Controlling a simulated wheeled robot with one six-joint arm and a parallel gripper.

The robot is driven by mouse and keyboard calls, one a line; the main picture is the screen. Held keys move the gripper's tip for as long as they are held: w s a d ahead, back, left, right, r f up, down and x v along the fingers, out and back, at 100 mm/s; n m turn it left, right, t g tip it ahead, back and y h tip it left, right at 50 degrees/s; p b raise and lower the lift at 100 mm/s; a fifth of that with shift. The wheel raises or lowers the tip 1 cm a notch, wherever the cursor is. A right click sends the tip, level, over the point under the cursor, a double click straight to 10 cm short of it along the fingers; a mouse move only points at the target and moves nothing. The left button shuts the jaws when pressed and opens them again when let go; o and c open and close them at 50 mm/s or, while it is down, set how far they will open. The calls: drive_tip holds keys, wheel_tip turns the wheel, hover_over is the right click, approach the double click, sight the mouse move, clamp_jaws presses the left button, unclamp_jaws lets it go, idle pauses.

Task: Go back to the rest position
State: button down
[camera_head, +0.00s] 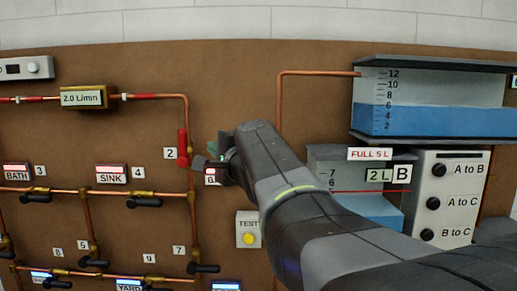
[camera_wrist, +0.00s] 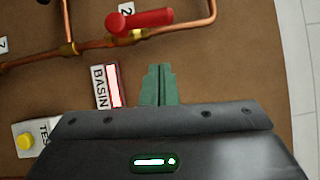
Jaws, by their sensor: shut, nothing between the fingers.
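My gripper (camera_wrist: 158,85) shows green fingers close together, shut and empty, in the wrist view. They are near the BASIN label (camera_wrist: 103,88) and below the red valve handle (camera_wrist: 140,20) in that view. In the head view my dark grey arm reaches from the lower right to the board. My gripper (camera_head: 208,160) is partly hidden there, just right of the red valve handle (camera_head: 183,147) by the label 2. I cannot tell whether it touches the handle or the board.
The brown board (camera_head: 240,90) carries copper pipes, black valve handles (camera_head: 147,202) and a flow box (camera_head: 85,98). A TEST button (camera_head: 248,232) sits below my arm. A water tank (camera_head: 435,120), a smaller tank (camera_head: 370,208) and a knob panel (camera_head: 445,195) stand at the right, close to my arm.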

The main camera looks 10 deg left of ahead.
drive_tip(key=v, duration=0.4)
drive_tip(key=shift+d+r, duration=0.1)
drive_tip(key=shift+d, duration=0.25)
drive_tip(key=shift+w+a, duration=0.1)
drive_tip(key=shift+a, duration=0.05)
